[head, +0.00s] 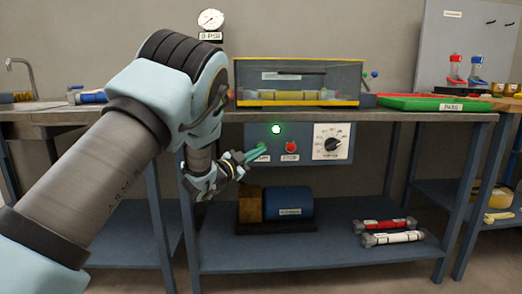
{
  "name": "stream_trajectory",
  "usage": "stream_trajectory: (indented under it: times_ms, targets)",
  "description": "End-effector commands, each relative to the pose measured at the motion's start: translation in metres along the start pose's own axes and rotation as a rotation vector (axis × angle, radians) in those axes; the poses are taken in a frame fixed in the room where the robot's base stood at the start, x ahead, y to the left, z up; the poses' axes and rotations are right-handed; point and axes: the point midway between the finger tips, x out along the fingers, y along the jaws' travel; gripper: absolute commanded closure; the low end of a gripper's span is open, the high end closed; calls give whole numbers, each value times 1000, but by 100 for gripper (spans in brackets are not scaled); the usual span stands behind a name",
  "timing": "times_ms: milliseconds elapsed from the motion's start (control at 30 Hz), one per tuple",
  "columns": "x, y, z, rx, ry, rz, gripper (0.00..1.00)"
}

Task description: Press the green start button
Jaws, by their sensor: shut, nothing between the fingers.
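My gripper (257,154) is shut and empty, with its fingers at the left part of the blue control panel (309,158) under the bench top. The green start button is mostly or wholly hidden behind the fingers; a label (262,159), partly covered, shows just below the fingertips. I cannot tell whether the fingertips touch the button. A round green lamp (276,129) glows on the panel above and right of the fingertips. A red stop button (291,147) sits to the right, above its STOP label.
A black dial (332,143) is on the panel's right. A blue motor (288,203) stands on the shelf below. Above, a clear yellow-framed box (297,82) and a green tray (419,103) rest on the bench. A gauge (210,19) on the wall has a 0 PSI sign.

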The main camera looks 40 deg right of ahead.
Motion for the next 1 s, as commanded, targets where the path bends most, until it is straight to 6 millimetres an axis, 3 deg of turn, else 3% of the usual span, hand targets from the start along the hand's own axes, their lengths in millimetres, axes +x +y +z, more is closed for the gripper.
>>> stream_trajectory:
  times_ms: [467,1000]
  targets:
    - [1,-1,1,0,-1,0,100]
    - [-12,8,-8,0,0,0,100]
